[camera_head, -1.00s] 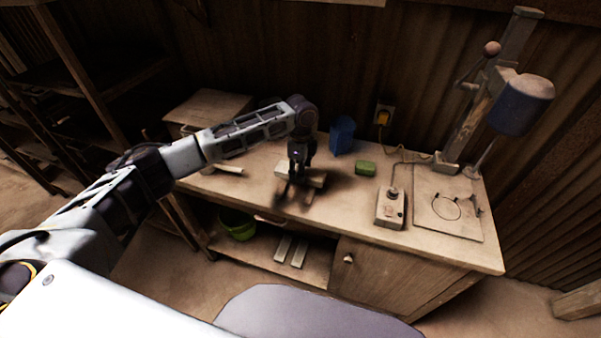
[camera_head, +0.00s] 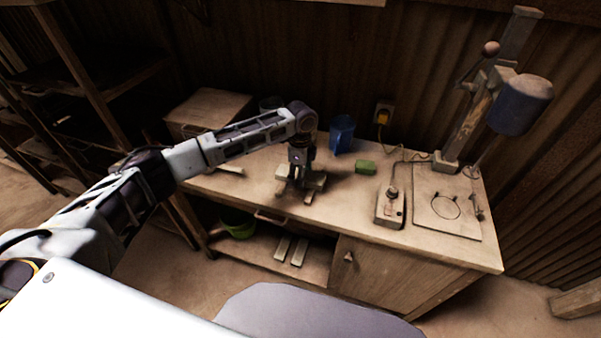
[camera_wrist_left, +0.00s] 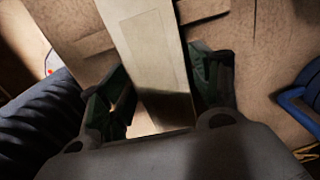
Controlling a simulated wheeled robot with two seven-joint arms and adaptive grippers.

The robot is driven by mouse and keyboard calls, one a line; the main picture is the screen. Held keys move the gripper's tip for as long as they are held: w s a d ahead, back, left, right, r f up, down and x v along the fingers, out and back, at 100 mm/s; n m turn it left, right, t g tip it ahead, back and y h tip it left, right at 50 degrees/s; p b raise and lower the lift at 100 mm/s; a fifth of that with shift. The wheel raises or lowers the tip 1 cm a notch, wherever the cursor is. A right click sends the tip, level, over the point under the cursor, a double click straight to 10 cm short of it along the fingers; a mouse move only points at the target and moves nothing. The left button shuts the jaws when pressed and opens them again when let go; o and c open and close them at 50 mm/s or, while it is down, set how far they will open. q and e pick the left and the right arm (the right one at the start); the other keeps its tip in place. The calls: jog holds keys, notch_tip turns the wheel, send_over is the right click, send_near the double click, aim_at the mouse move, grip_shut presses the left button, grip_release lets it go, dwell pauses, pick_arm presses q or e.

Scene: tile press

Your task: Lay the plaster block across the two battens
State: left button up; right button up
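The pale plaster block (camera_wrist_left: 150,45) runs between the fingers of my left gripper (camera_wrist_left: 160,85) in the left wrist view. One batten (camera_wrist_left: 88,46) also shows beside the block in the left wrist view. Whether the block touches both cannot be told. My right gripper is out of view.
A green block (camera_head: 365,167) and a blue container (camera_head: 342,134) stand behind and right on the workbench (camera_head: 345,205). A control box (camera_head: 390,207) and a press (camera_head: 465,130) are farther right. The lower shelf holds a green bowl (camera_head: 238,229) and two pale strips (camera_head: 290,250).

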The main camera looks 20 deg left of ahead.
pick_arm(q)
jog(key=shift+r, duration=0.15)
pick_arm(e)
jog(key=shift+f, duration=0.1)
pick_arm(q)
jog(key=shift+r, duration=0.55)
notch_tip(320, 180, up, 11)
jog(key=shift+r+b, duration=0.15)
jog(key=shift+b, duration=0.25)
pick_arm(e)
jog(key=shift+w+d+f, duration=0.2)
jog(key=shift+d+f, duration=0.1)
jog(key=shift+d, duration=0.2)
pick_arm(q)
jog(key=shift+c, duration=0.3)
dwell(0.7)
